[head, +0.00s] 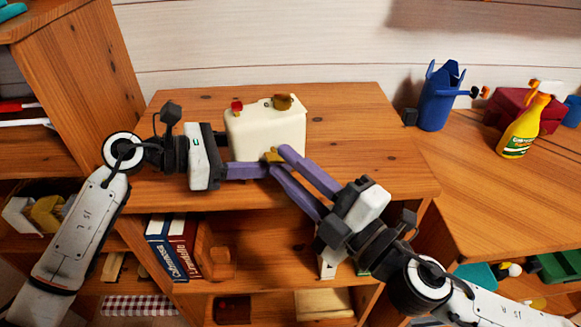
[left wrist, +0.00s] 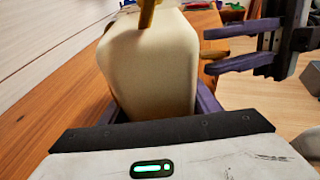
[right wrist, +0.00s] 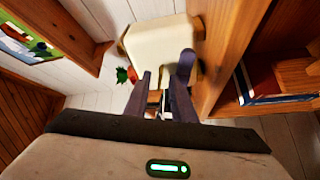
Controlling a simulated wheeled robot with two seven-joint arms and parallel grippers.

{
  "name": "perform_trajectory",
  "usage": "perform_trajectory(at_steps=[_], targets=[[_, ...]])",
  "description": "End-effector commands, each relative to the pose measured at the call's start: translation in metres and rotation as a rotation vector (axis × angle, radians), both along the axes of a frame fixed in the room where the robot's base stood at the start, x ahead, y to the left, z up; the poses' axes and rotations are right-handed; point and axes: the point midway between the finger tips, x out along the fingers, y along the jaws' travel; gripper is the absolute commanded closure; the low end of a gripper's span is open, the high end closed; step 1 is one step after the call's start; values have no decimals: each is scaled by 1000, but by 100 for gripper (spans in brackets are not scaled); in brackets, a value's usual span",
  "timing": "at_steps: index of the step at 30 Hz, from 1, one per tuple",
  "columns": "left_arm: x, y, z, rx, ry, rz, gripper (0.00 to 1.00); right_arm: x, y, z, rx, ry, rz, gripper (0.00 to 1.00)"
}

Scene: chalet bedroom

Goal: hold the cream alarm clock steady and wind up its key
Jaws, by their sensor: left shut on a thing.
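The cream alarm clock (head: 265,135) stands upright near the front of the wooden cabinet top, with a red knob (head: 237,107) and a brown-gold piece (head: 282,102) on top. My left gripper (head: 262,170) is shut on the clock low down; the left wrist view shows the clock body (left wrist: 150,65) between its purple fingers. A brass key (head: 272,155) sticks out of the clock's near side. My right gripper (head: 277,158) has its fingers apart, above and below the key (left wrist: 212,53) in the left wrist view. Whether they touch it is unclear.
A tall wooden shelf (head: 80,75) rises at left. Books (head: 180,247) sit on the shelf below. The cabinet top (head: 365,120) is clear right of the clock.

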Motion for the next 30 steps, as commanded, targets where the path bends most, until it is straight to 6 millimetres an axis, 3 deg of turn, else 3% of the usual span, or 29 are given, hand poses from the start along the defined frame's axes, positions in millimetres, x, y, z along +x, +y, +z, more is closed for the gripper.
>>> perform_trajectory(at_steps=[7,11,30], targets=[[0,0,-1,2,1,-1,56,0,0,0,1,1,0,79],[0,0,-1,2,1,-1,56,0,0,0,1,0,1,100],[0,0,-1,2,1,0,56,0,0,2,-154,-49,1,100]])
